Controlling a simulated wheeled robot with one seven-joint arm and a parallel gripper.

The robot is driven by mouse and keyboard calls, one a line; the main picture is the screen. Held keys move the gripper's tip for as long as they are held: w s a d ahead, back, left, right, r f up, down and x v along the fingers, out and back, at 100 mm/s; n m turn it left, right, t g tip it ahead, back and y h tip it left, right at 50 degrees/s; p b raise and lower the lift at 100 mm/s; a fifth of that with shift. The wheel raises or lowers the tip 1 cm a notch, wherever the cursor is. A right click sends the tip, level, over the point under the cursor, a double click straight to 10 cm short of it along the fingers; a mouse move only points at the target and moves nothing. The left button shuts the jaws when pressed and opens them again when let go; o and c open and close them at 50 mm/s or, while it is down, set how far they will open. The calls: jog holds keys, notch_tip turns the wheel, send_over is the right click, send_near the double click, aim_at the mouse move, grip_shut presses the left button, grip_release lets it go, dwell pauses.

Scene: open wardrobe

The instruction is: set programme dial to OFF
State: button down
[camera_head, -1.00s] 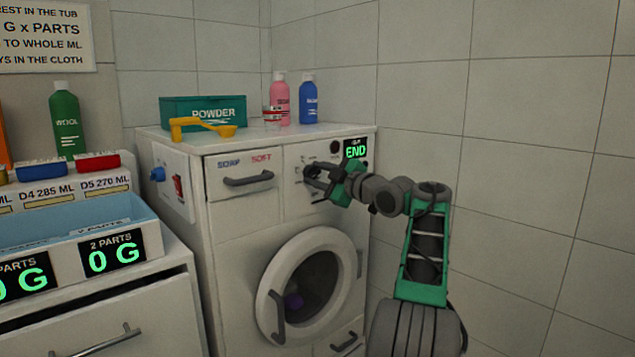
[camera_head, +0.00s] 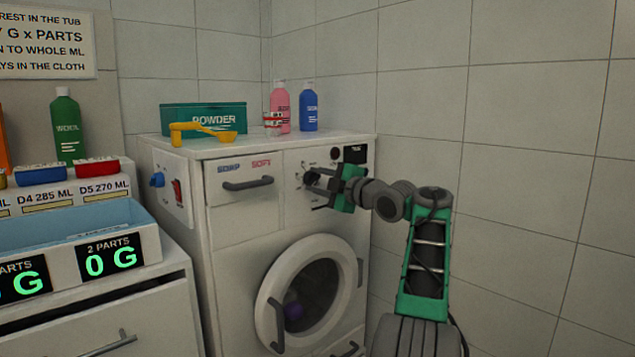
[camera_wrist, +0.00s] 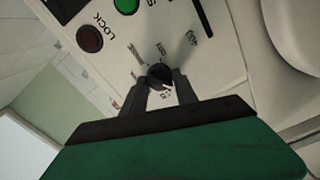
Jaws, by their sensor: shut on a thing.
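The washing machine (camera_head: 230,215) stands in the corner, with its control panel at the upper right of its front. The programme dial (camera_wrist: 160,73) is a small dark knob with printed labels around it, too small and tilted to read surely. My gripper (camera_wrist: 161,84) is shut on the dial, one finger on each side. In the head view my gripper (camera_head: 318,180) is at the panel and hides most of the dial. The panel display (camera_head: 356,154) is dark.
A soap drawer (camera_head: 247,182) is left of the dial, and the round door (camera_head: 345,265) is below. A green powder box (camera_head: 190,117), yellow scoop (camera_head: 205,130) and bottles stand on top. In the wrist view a dark red LOCK lamp (camera_wrist: 89,39) and green button (camera_wrist: 126,5) are near.

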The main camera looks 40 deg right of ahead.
jog(key=c, duration=0.9)
grip_release()
jog(key=shift+c, duration=0.2)
jog(key=s, duration=0.7)
jog(key=shift+s, duration=0.4)
jog(key=shift+s+d, duration=0.1)
jog(key=shift+d, duration=0.1)
